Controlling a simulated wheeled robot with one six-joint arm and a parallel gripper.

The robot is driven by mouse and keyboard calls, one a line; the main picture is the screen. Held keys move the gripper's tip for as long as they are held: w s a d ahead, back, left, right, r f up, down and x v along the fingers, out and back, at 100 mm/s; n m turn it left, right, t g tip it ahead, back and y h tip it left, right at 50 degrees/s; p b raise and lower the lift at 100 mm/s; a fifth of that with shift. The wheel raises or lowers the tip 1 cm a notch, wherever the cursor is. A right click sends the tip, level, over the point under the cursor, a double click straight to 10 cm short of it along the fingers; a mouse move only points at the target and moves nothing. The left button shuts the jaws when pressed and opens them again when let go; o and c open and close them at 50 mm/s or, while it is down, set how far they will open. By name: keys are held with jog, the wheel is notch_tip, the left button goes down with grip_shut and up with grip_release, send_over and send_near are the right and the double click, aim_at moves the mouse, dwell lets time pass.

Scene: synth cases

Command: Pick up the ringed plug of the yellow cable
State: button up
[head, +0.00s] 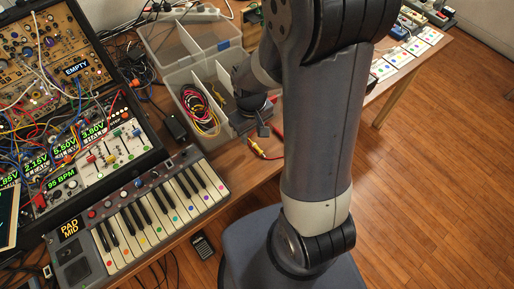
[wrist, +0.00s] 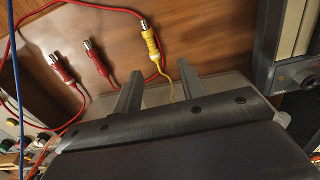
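The yellow cable's plug (wrist: 151,43) lies on the wooden table in the wrist view, its bare metal tip pointing away from me. Its yellow cable runs back between my fingers. A yellow plug also shows in the head view (head: 256,147). My gripper (wrist: 160,66) is open and empty, its two fingertips apart and just short of the plug. In the head view my gripper (head: 262,130) is low over the table edge, partly hidden by my arm.
Two red plugs, one at far left (wrist: 62,68) and one nearer (wrist: 98,58), lie left of the yellow one. A red cable loops close by the yellow plug. A clear divided bin (head: 186,78) holds coiled cables. A keyboard (head: 140,215) stands at front left.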

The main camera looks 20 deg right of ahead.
aim_at(255, 145)
jog(key=shift+s+d+f, duration=0.1)
jog(key=shift+d+f, duration=0.15)
jog(key=shift+f, duration=1.15)
jog(key=shift+d+f, duration=0.2)
jog(key=shift+f, duration=1.15)
jog(key=shift+c, duration=0.2)
grip_shut()
